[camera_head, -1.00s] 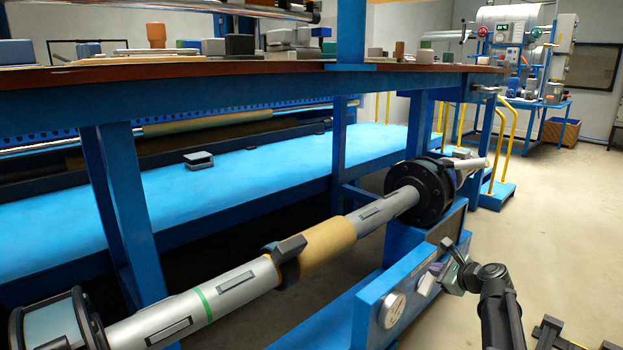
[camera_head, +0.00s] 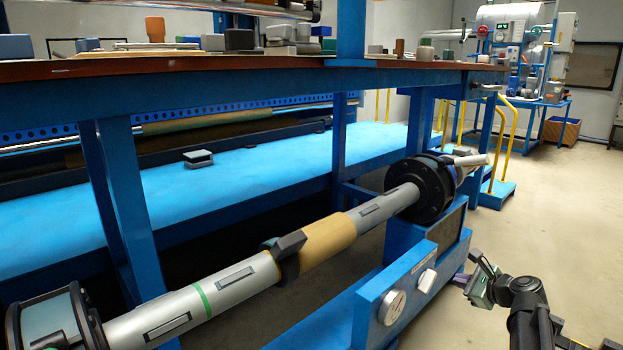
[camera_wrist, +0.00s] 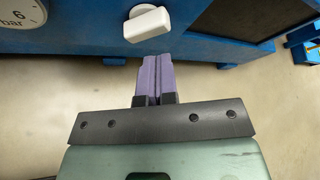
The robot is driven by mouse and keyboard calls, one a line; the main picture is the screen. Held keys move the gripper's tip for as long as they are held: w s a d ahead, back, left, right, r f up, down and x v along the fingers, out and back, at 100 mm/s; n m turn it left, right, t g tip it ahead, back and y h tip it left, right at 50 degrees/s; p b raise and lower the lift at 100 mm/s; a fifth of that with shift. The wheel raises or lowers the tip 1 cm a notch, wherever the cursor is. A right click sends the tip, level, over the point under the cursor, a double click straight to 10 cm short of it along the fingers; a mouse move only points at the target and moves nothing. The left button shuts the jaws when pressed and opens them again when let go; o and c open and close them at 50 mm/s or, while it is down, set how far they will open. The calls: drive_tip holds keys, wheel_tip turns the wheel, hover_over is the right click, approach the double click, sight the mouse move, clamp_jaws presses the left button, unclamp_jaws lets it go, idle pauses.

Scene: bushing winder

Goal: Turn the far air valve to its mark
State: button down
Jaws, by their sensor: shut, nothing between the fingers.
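A white air valve handle (camera_head: 427,281) is on the blue panel of the winder's front stand, to the right of a round gauge. It also shows at the top of the wrist view (camera_wrist: 147,23), as a stubby white bar lying nearly level, slightly tilted. I cannot make out a mark beside it. My gripper (camera_head: 461,280) is to the right of the handle, apart from the panel. In the wrist view its purple fingers (camera_wrist: 153,60) are pressed together, empty, and point toward the handle with their tips just below it in the picture.
The round gauge (camera_head: 391,307) sits left of the valve; its edge, with "6" and "bar", shows in the wrist view (camera_wrist: 22,12). A long shaft with a brown sleeve (camera_head: 328,245) runs behind the panel. Open floor (camera_head: 560,230) lies to the right.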

drive_tip(key=shift+w+a+r, duration=0.1)
drive_tip(key=shift+w+a, duration=2.35)
drive_tip(key=shift+w, duration=0.1)
drive_tip(key=shift+r, duration=0.1)
drive_tip(key=shift+r+p, duration=0.35)
drive_tip(key=shift+p, duration=0.15)
approach(424, 265)
drive_tip(key=shift+s+d+f, duration=0.2)
drive_tip(key=shift+d+f, duration=0.9)
drive_tip(key=shift+n, duration=0.3)
